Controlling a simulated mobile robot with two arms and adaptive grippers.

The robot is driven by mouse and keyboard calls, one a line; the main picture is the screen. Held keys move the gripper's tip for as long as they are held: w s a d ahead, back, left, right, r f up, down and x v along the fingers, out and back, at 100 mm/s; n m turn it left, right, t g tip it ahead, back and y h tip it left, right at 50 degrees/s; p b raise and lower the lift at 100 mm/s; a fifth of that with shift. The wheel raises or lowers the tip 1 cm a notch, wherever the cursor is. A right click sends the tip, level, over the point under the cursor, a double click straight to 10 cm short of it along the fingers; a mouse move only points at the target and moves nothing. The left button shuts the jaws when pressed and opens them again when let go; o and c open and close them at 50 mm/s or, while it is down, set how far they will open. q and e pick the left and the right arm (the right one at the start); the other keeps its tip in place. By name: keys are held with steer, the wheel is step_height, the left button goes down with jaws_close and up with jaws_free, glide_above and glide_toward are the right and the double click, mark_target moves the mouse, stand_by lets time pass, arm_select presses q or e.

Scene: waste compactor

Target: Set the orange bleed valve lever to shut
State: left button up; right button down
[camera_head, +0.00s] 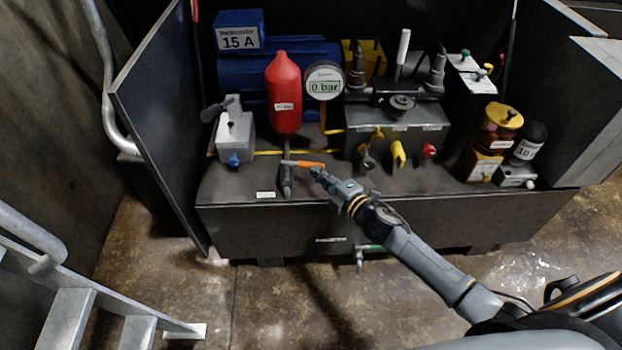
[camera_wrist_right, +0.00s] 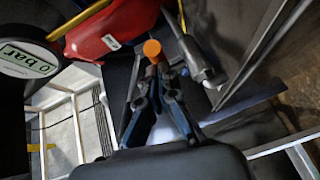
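The orange bleed valve lever (camera_head: 306,164) points to the right from its dark valve (camera_head: 287,182), below the red accumulator. In the right wrist view its round orange end (camera_wrist_right: 152,48) shows at the fingertips. My right gripper (camera_head: 318,173) comes from the lower right, with its tips at the lever's free end. In the right wrist view its two dark fingers (camera_wrist_right: 157,78) lean together towards a narrow gap in line with the lever. Whether they grip it or only stand around it is unclear. My left gripper is not in view.
The red accumulator (camera_head: 284,95) and a gauge (camera_head: 324,81) reading "0 bar" stand behind the lever. A grey box with a blue knob (camera_head: 234,160) is to the left. Yellow (camera_head: 398,154) and red (camera_head: 429,150) knobs are to the right. The cabinet's side panel (camera_head: 160,120) bounds the left.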

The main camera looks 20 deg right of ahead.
steer(key=shift+w+d+r+n+g+y, duration=0.1)
steer(key=shift+w+d+n+g+y, duration=0.2)
steer(key=shift+w+d+n+y, duration=0.15)
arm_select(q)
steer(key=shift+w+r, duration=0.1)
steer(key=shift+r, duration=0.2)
arm_select(e)
steer(key=shift+w+d, duration=0.25)
steer(key=shift+w, duration=0.1)
steer(key=shift+d, duration=0.1)
